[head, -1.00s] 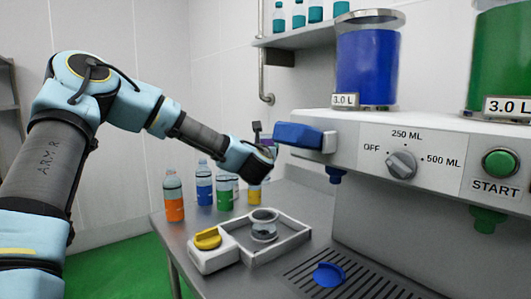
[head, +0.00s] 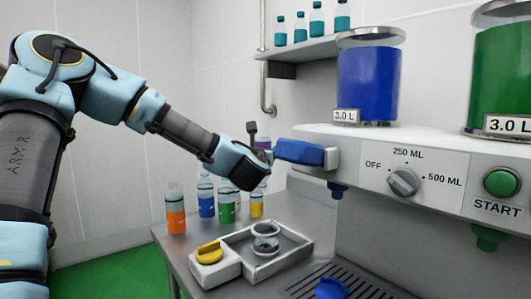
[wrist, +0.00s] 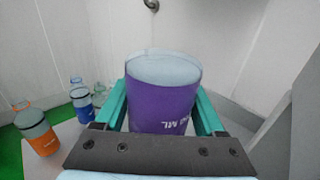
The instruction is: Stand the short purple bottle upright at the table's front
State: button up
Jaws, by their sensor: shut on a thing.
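My gripper (wrist: 160,98) is shut on the short purple bottle (wrist: 160,108), with one teal finger on each side of it in the wrist view. The bottle has a pale top and white lettering. In the head view only a bit of the purple bottle (head: 263,144) shows behind my gripper, near the blue nozzle handle. It is held in the air above the row of bottles on the grey table (head: 190,254). Its lower part is hidden in both views.
Orange (head: 175,212), blue (head: 206,198), green (head: 227,209) and yellow (head: 256,206) bottles stand on the table below my gripper. The dispenser's blue handle (head: 300,152) is close to the right.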

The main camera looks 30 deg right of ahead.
aim_at(266, 142)
jog(key=s+a+r+p, duration=0.2)
jog(key=s+a, duration=0.3)
jog(key=s, duration=0.1)
jog(key=shift+a+r, duration=0.2)
jog(key=shift+a, duration=0.1)
jog(key=m, duration=0.6)
jog(key=shift+p, duration=0.4)
jog(key=m, duration=0.6)
jog(key=shift+b, duration=0.35)
